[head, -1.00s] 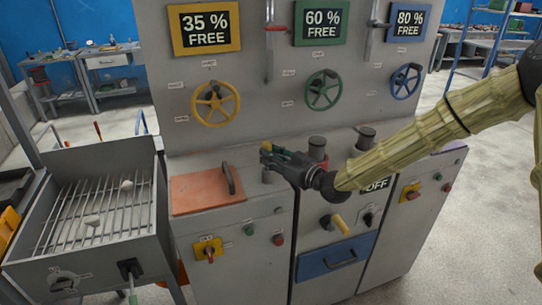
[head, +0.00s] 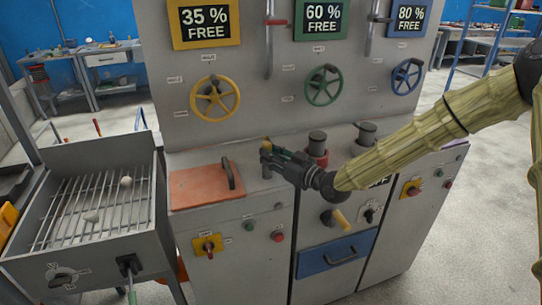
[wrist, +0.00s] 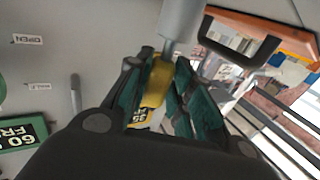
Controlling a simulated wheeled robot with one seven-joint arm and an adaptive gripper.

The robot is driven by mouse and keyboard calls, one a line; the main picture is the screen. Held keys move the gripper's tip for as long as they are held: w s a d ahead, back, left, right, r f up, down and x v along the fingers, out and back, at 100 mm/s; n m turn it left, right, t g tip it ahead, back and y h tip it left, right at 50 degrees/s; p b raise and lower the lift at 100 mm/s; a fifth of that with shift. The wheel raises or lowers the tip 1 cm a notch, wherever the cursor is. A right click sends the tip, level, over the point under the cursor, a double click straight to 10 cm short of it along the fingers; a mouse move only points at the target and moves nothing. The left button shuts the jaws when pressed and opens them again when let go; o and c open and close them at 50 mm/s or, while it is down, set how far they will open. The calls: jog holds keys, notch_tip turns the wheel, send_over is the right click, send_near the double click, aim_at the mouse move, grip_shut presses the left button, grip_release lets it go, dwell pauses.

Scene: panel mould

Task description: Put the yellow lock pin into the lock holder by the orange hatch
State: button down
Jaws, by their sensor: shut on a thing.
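My gripper (head: 268,157) is over the console's top, just right of the orange hatch (head: 198,189) and its dark handle. In the wrist view, its green-padded fingers (wrist: 157,92) are shut on the yellow lock pin (wrist: 156,80). A bit of yellow pin (head: 266,143) shows above the fingertips in the head view. A grey cylindrical post (wrist: 182,18) stands at the pin's end in the wrist view, and a small grey piece (head: 267,171) shows under the fingertips. It looks like the lock holder; I cannot tell whether the pin is inside it.
Dark-capped cylinders (head: 318,143) rise from the console just right of my gripper. The hatch handle (head: 228,173) stands up to the left. Yellow (head: 214,98) and green (head: 324,86) handwheels are on the upright panel behind. A grill (head: 95,205) stands at left.

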jog(key=shift+f+b, duration=0.6)
jog(key=shift+f, duration=0.3)
jog(key=c, duration=1.2)
grip_release()
jog(key=shift+o, duration=0.2)
jog(key=shift+s, duration=0.1)
jog(key=v, duration=1.2)
